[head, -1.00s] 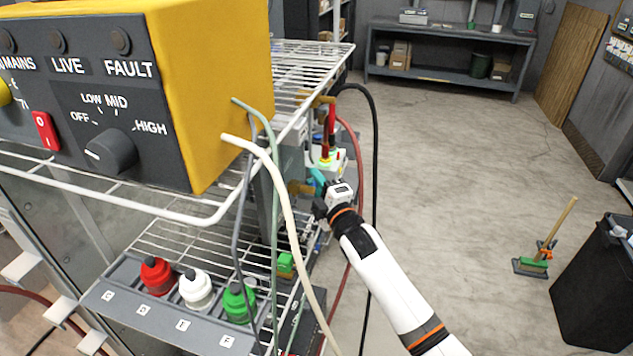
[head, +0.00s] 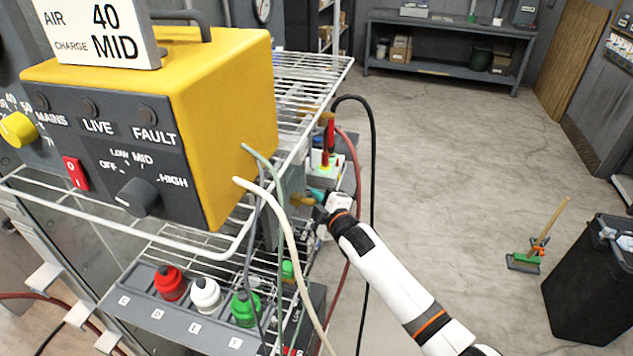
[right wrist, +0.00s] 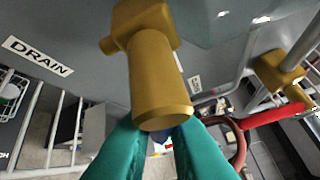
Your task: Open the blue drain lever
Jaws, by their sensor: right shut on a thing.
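In the right wrist view, a brass valve (right wrist: 155,75) hangs in the upper middle beside a white DRAIN label (right wrist: 37,57). A small piece of the blue lever (right wrist: 161,137) shows just below the brass end, between my teal fingertips; most of it is hidden. My right gripper (right wrist: 159,130) is shut on it. In the head view, my right gripper (head: 319,196) is at the side of the wire rack, beside brass fittings, and the lever cannot be made out. My left gripper is not in view.
A yellow control box (head: 225,120) stands on the wire rack (head: 320,75). Hoses and a black cable (head: 372,180) hang close to my right arm. A second brass valve with a red lever (right wrist: 275,110) is at the right.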

